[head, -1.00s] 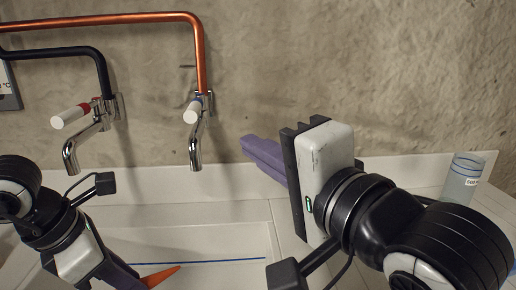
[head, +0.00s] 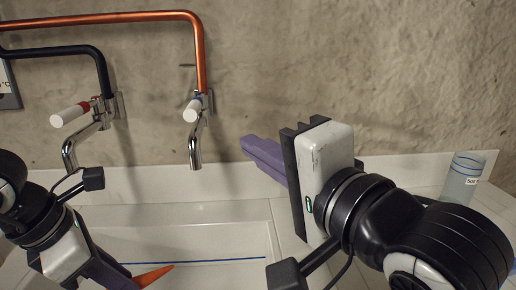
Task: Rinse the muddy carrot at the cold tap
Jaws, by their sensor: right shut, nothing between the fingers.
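The carrot (head: 153,276) shows as an orange length at the bottom of the view, low over the sink; I see no clear mud on this part. My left gripper (head: 118,279) is at its left end and appears shut on it, with the fingertips partly cut off by the frame. The cold tap (head: 195,150) has a blue mark and a white handle (head: 192,110), and hangs from the wall up and right of the carrot. No water shows from its spout. My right gripper (head: 262,152) is shut and empty, right of the cold tap, its purple fingers pointing up-left.
A second tap (head: 70,155) with a red mark and white handle is on the left. A copper pipe (head: 100,18) and a black pipe (head: 60,50) run along the wall. The white sink (head: 240,212) has a blue line inside. A clear jar (head: 460,180) stands at the right.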

